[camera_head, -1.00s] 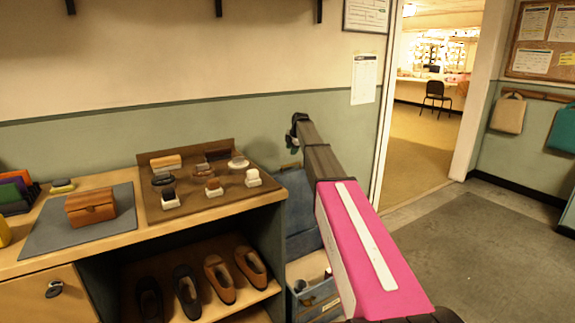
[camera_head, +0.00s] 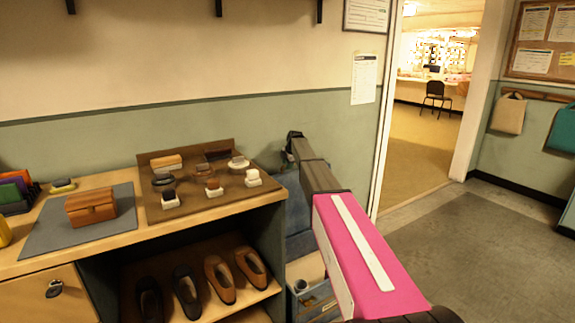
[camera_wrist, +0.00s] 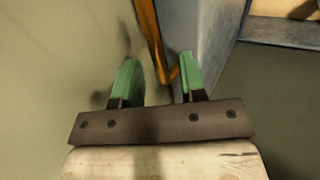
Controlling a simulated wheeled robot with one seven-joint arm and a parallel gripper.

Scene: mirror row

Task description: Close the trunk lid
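The trunk (camera_head: 318,298) is a blue-grey box on the floor to the right of the bench. Its blue lid (camera_head: 296,212) stands raised against the wall side, partly hidden by the bench and my arm. My gripper (camera_head: 294,139) is above the lid by the wall, small and dark in the head view. In the wrist view my gripper (camera_wrist: 158,68) has its green fingers apart. A blue-grey panel, seemingly the lid (camera_wrist: 212,40), and an orange-brown strip (camera_wrist: 152,45) lie just beyond and between the fingertips. I cannot tell whether they touch.
The bench (camera_head: 240,208) bears a brown board with brushes and a wooden box (camera_head: 91,207); several shoes (camera_head: 220,278) sit on its shelf. The doorway (camera_head: 425,140) and open floor (camera_head: 470,250) are to the right.

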